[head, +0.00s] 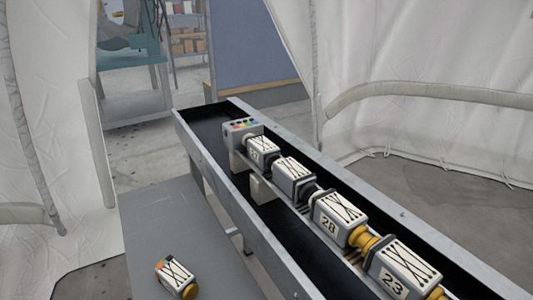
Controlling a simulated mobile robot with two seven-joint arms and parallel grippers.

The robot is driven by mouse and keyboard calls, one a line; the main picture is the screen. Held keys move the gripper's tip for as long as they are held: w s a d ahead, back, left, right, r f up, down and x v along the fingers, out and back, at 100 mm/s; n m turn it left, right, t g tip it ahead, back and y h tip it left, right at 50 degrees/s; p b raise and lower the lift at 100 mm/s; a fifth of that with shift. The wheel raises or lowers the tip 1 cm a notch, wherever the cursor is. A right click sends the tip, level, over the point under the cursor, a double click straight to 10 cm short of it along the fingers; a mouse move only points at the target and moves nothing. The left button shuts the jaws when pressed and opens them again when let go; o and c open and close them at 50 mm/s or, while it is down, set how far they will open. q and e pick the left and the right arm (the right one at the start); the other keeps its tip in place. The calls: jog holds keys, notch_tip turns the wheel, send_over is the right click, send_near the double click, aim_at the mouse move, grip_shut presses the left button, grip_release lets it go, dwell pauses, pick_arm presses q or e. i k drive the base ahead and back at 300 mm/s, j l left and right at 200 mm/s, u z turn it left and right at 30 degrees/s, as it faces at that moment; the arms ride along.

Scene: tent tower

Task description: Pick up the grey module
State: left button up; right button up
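Several box-shaped modules with black line patterns stand in a row along a long trough. One module (294,179) has a light top and dark grey sides and ends. Ahead of it is a smaller module (262,149) with a number on its side, not clearly readable. Nearer are a module marked 28 (338,214) and a module marked 23 (402,268), both with yellow end pieces. A separate module (176,276) with orange-yellow ends lies on the grey table (175,225). I cannot tell which one is the grey module. Neither gripper is in view.
The trough has raised metal walls (240,205) and a dark floor. A grey box with coloured buttons (242,130) stands at the far end of the row. White tent walls (420,60) enclose the area. Most of the grey table is bare.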

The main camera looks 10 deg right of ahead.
aim_at(295, 180)
jog(key=i+j+z, duration=0.3)
jog(key=j, duration=0.35)
jog(key=i+j+z, duration=0.3)
jog(key=j, duration=0.45)
jog(key=i, duration=0.1)
